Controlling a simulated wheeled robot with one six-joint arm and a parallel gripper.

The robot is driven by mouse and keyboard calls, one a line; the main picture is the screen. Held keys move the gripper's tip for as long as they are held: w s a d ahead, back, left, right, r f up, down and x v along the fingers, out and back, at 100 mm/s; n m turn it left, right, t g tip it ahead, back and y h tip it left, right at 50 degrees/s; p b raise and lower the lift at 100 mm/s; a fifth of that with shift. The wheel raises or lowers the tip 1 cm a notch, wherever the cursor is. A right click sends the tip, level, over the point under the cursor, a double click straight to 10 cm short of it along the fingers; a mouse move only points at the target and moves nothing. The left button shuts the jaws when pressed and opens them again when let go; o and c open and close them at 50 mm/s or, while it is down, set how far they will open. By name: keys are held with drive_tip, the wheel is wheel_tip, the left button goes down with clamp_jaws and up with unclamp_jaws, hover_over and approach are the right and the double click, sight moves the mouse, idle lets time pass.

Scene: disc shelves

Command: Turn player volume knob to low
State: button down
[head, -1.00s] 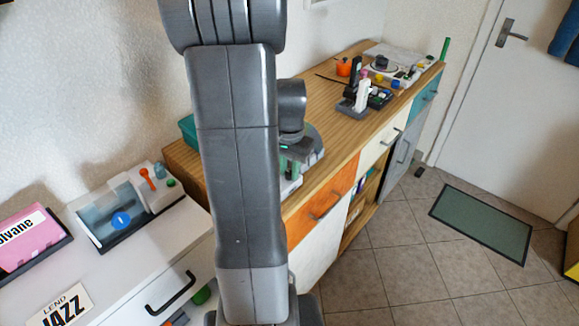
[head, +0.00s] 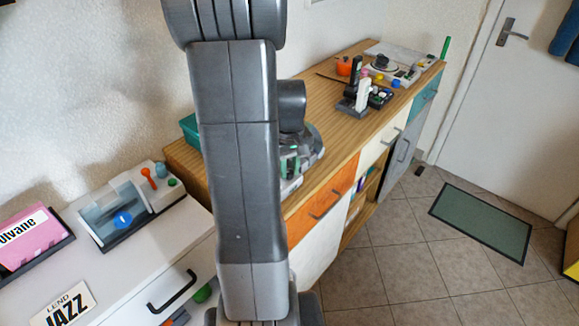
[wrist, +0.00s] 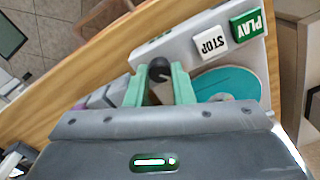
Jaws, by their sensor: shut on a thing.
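The player (wrist: 185,45) is a pale unit on the wooden cabinet top. The knob's base and any volume marks are hidden. In the head view my arm covers most of the player (head: 313,150).
A wooden counter (head: 335,125) runs back to the right, with a black and white device (head: 364,95) and a turntable (head: 384,64) farther along. The tiled floor at right is mostly clear.

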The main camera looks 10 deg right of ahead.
sight(289, 171)
drive_tip(key=n, duration=0.6)
drive_tip(key=shift+r, duration=0.1)
drive_tip(key=n, duration=0.5)
drive_tip(key=shift+n, duration=0.5)
drive_tip(key=c, duration=1.3)
unclamp_jaws()
drive_tip(key=shift+o, duration=0.2)
wheel_tip(289, 171, up, 14)
drive_tip(key=shift+p, duration=0.45)
drive_tip(key=shift+f, duration=0.25)
wheel_tip(289, 171, down, 14)
drive_tip(key=shift+r+b, duration=0.15)
drive_tip(key=shift+b, duration=0.15)
